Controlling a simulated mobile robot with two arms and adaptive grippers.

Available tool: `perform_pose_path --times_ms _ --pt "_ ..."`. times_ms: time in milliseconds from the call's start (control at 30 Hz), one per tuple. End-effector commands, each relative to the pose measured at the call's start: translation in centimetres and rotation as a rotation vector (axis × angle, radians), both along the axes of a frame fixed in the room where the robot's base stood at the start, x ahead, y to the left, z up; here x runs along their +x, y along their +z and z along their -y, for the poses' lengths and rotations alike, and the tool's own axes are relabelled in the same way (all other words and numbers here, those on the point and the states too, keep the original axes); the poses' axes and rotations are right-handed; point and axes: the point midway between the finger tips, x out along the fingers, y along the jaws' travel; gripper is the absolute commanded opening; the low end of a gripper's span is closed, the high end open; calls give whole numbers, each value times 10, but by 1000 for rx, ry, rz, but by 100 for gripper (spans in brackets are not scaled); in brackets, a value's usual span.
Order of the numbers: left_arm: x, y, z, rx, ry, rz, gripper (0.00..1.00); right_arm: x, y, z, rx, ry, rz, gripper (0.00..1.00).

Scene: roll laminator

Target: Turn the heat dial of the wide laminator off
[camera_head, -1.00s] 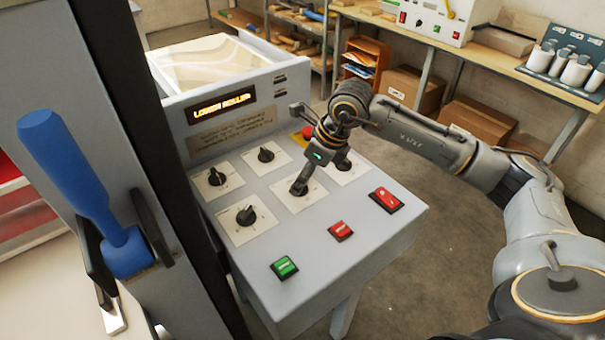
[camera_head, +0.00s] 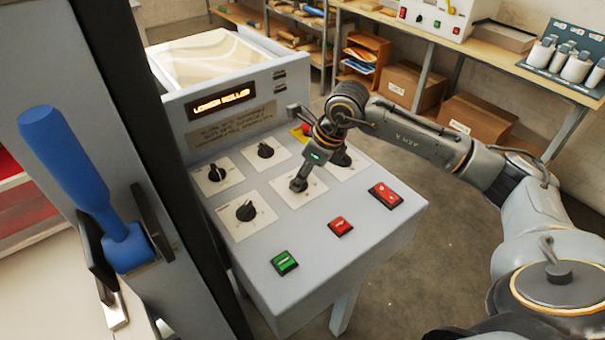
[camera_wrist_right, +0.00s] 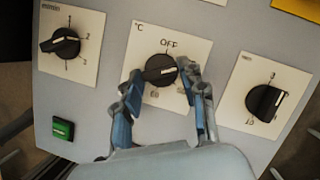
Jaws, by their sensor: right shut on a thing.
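The wide laminator's sloped grey control panel (camera_head: 300,240) fills the middle of the head view. The dial marked °C and OFF (camera_wrist_right: 160,70) is in the middle of the right wrist view, on a white plate. OFF is printed above the knob, and its pale mark appears to point right, away from OFF. My right gripper (camera_wrist_right: 165,88) is shut on this knob, one blue-padded finger on each side. In the head view my right gripper (camera_head: 299,184) comes down onto the dial and hides most of it. My left gripper is not in view.
Other black dials (camera_head: 245,211) sit close around the held one. A green button (camera_head: 284,263) and red switches (camera_head: 340,226) are nearer the front edge. A lit display (camera_head: 222,101) stands behind. A blue-handled lever (camera_head: 75,180) is at left. Floor right of the panel is clear.

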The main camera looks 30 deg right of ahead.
Motion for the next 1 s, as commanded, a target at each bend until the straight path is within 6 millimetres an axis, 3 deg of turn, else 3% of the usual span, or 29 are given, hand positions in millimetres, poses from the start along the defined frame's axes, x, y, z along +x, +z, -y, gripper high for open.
perform_pose_path --times_ms 267,1000 --pt "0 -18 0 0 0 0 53 2 -3 1 1 126 0 10" --pt "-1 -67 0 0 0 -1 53 8 -1 3 1 788 1 10"
